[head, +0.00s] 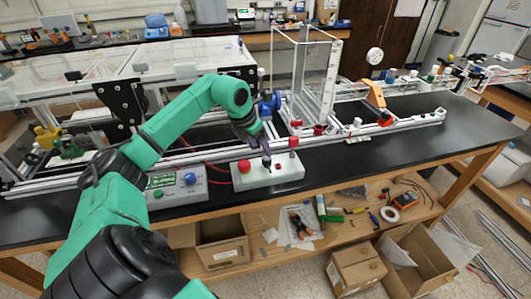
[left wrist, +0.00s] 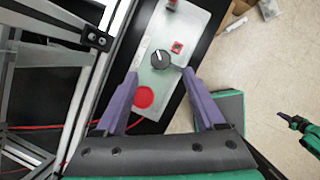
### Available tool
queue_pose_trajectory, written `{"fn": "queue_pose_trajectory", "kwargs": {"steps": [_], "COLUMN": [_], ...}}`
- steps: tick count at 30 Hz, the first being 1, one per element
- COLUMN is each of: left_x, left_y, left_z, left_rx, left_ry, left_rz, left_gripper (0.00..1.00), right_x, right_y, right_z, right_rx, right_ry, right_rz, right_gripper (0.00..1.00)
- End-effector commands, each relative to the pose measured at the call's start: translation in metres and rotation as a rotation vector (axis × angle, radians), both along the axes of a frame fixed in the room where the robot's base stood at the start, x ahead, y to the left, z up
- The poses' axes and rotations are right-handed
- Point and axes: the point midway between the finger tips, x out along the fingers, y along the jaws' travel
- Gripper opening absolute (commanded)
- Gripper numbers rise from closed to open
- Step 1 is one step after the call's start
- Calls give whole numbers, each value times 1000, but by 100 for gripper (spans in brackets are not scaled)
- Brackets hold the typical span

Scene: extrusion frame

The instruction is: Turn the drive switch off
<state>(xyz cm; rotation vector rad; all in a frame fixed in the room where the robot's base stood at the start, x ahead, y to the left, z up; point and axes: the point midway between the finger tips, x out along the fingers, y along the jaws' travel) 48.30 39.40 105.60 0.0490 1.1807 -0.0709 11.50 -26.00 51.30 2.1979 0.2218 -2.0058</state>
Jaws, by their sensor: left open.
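A pale control box (head: 285,178) sits near the bench's front edge. On it, the left wrist view shows a black rotary knob (left wrist: 160,59) with a white pointer mark, a small red switch (left wrist: 177,47) and a round red button (left wrist: 143,97). No label is readable, so I cannot tell which is the drive switch. My left gripper (left wrist: 160,73) is open, its purple fingers on either side of the knob's near side, with nothing held. Part of my right arm (left wrist: 300,125) shows at the wrist view's right edge.
A grey control unit (head: 178,187) with a green display and blue knob stands left of the box. Aluminium extrusion rails (head: 375,126) run behind it. Bench (head: 440,146) to the right is clear.

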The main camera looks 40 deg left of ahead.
Motion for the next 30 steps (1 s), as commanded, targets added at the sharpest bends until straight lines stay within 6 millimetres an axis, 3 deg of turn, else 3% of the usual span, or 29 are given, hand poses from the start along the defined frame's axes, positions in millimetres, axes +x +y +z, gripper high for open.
{"fn": "queue_pose_trajectory", "kwargs": {"steps": [3, 9, 17, 20, 23, 30], "left_x": [11, 23, 25, 25, 25, 24], "left_y": [-3, -3, -3, -3, -3, -3], "left_z": [-24, -54, -59, -59, -59, -59], "left_rx": [-7, -3, 0, 0, -2, -1], "left_ry": [2, -1, -2, -2, -2, -2], "left_rz": [-1, 0, -2, -2, -2, 6], "left_gripper": [71, 71, 71, 40, 2, 0], "right_x": [0, 0, 0, 0, 0, -1], "right_y": [0, 0, 0, 0, 0, 1], "right_z": [15, 21, 20, 20, 20, 19], "right_rx": [0, 0, 0, 0, 1, 1], "right_ry": [0, 0, 1, 1, 1, 1], "right_rz": [0, -1, -2, -2, -2, -3], "right_gripper": [0, 0, 0, 0, 0, 0]}}
